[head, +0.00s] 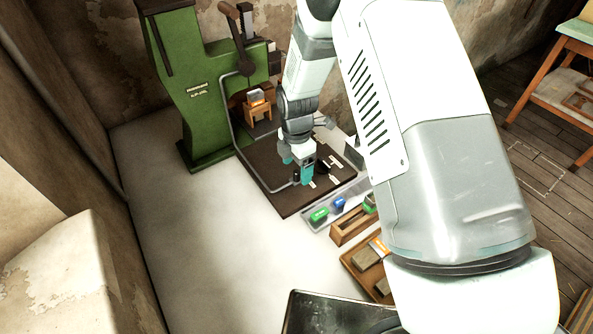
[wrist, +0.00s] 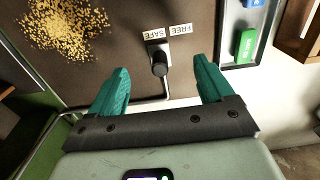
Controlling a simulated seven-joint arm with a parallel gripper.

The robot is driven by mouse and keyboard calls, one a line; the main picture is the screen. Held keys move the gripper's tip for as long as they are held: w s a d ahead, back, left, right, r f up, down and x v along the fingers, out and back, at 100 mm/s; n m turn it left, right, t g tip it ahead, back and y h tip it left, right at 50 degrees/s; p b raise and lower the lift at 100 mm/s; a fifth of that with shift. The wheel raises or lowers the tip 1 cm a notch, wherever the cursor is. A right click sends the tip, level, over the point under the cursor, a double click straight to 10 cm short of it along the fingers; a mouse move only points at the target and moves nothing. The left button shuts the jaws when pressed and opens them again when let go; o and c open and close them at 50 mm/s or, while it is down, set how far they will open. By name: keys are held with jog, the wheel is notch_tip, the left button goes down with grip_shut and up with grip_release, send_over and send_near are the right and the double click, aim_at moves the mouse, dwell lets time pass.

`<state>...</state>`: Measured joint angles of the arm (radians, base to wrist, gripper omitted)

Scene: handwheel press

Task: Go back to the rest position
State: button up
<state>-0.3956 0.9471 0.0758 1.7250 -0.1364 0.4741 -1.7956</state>
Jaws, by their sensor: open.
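My gripper (head: 296,170) is low over the dark brown board (head: 277,195) in front of the green press (head: 196,95). In the wrist view its two teal fingers (wrist: 160,82) are spread apart with nothing held between them. A black knob (wrist: 160,62) on a grey rod shows beyond and between the fingertips. It appears apart from both fingers. Labels reading SAFE (wrist: 155,34) and FREE (wrist: 181,30) lie on the board just past the knob. My arm hides part of the area right of the board in the head view.
A clear tray holds a green block (head: 319,214) and a blue block (head: 339,203), right of the board. Wooden boxes (head: 352,226) stand nearer. Golden shavings (wrist: 65,25) lie on the board. The press's bent grey rod (head: 236,125) runs beside the board. The white bench (head: 200,240) is clear at front left.

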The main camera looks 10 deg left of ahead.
jog(key=shift+r, duration=2.55)
jog(key=shift+r, duration=0.25)
jog(key=s+d+r+m+t, duration=0.1)
jog(key=s+d+r+m, duration=0.35)
jog(key=r, duration=0.75)
jog(key=s+d+r+m+t, duration=0.1)
jog(key=d+r+m+t, duration=0.1)
jog(key=d+r+m, duration=0.8)
jog(key=s+d+r+m+t, duration=0.1)
jog(key=s+d+r+m, duration=0.1)
jog(key=s, duration=0.4)
jog(key=s+d+r+m, duration=0.2)
jog(key=s+r+m, duration=0.3)
jog(key=s+m, duration=0.1)
jog(key=s+d+r+m+t, duration=0.1)
jog(key=s+d+r+m, duration=0.1)
jog(key=s+r+m, duration=0.2)
jog(key=s, duration=0.3)
jog(key=shift+s+d+t, duration=0.15)
jog(key=shift+d+t, duration=0.15)
jog(key=shift+d, duration=0.1)
